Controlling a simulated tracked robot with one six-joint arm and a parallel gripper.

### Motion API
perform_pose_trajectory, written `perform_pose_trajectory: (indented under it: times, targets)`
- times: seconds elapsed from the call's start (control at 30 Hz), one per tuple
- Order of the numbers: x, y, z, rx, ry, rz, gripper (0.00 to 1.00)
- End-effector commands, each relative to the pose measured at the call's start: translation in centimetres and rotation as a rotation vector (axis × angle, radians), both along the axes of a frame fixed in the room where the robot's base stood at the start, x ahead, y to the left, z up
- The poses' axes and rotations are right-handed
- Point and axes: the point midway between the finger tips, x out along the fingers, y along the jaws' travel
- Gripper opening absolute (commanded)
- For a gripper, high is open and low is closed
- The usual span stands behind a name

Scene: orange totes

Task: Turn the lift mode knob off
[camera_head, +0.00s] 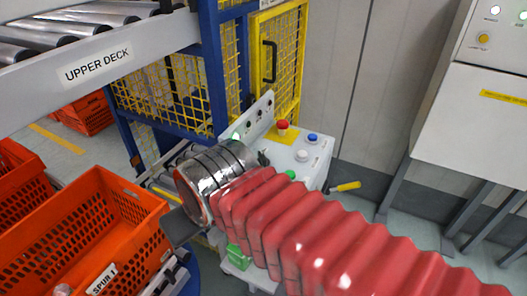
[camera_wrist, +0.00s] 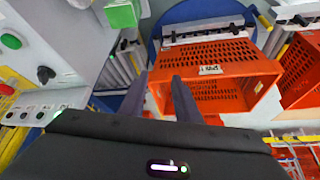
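A grey control panel (camera_head: 310,172) stands right of my gripper in the head view. A black knob (camera_wrist: 45,74) sticks out of its face at the left of the wrist view. A raised strip (camera_head: 250,122) along the panel's back edge carries small dark selectors; they also show in the wrist view (camera_wrist: 24,115). Labels are too small to read, so I cannot tell which is the lift mode knob or its setting. My gripper (camera_wrist: 159,78) has its two fingers apart with nothing between them. It points down toward the orange totes, apart from the panel.
The panel also has a red mushroom button (camera_head: 282,125), a blue button (camera_head: 312,137), a white button (camera_head: 301,155) and a green button (camera_head: 290,174). Orange tote (camera_head: 90,185) stands left. A yellow mesh cage (camera_head: 280,60) is behind. The upper deck (camera_head: 110,60) overhangs at upper left.

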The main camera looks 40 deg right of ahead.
Motion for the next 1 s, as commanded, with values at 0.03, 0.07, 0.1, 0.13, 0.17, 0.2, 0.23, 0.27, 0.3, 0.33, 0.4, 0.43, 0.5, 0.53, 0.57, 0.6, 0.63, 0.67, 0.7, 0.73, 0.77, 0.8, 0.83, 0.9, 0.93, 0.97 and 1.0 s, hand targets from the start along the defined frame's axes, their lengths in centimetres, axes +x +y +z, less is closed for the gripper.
perform_pose_trajectory:
  times: [0.03,0.07,0.1,0.13,0.17,0.2,0.23,0.27,0.3,0.33,0.4,0.43,0.5,0.53,0.57,0.6,0.63,0.67,0.7,0.73,0.77,0.8,0.83,0.9,0.93,0.97,1.0]
  targets:
    - [0.0,0.0,0.0,0.000,0.000,0.000,0.30]
    - [0.0,0.0,0.0,0.000,0.000,0.000,0.30]
    - [0.0,0.0,0.0,0.000,0.000,0.000,0.30]
    - [0.0,0.0,0.0,0.000,0.000,0.000,0.30]
    - [0.0,0.0,0.0,0.000,0.000,-0.001,0.30]
    - [0.1,-0.1,0.1,0.000,0.000,-0.002,0.30]
    - [0.1,-0.2,0.2,0.000,0.001,-0.006,0.30]
    - [0.2,-0.3,0.3,-0.001,0.001,-0.009,0.30]
    - [0.4,-0.6,0.5,-0.001,0.003,-0.015,0.30]
    - [0.6,-0.8,0.6,-0.002,0.005,-0.022,0.30]
    - [1.1,-1.8,1.1,-0.001,0.010,-0.045,0.30]
    - [1.3,-2.5,1.4,-0.002,0.013,-0.056,0.30]
    - [2.1,-3.9,2.1,-0.004,0.020,-0.087,0.30]
    - [2.4,-4.6,2.5,-0.004,0.024,-0.102,0.30]
    - [2.7,-5.3,2.8,-0.004,0.027,-0.118,0.30]
    - [3.2,-6.2,3.3,-0.004,0.033,-0.137,0.30]
    - [3.4,-7.0,3.6,-0.004,0.037,-0.153,0.30]
    - [3.8,-7.8,4.0,-0.004,0.040,-0.169,0.30]
    - [4.1,-8.9,4.5,-0.003,0.044,-0.189,0.30]
    - [4.4,-9.7,4.8,-0.003,0.048,-0.204,0.30]
    - [4.6,-10.6,5.1,-0.003,0.052,-0.219,0.30]
    - [4.9,-11.7,5.5,-0.002,0.057,-0.238,0.30]
    - [5.1,-12.6,5.8,-0.002,0.060,-0.253,0.30]
    - [5.5,-14.7,6.5,0.001,0.068,-0.288,0.30]
    - [5.6,-15.6,6.8,0.003,0.071,-0.301,0.30]
    - [5.7,-16.6,7.0,0.004,0.074,-0.318,0.30]
    - [5.8,-17.9,7.4,0.005,0.077,-0.336,0.30]
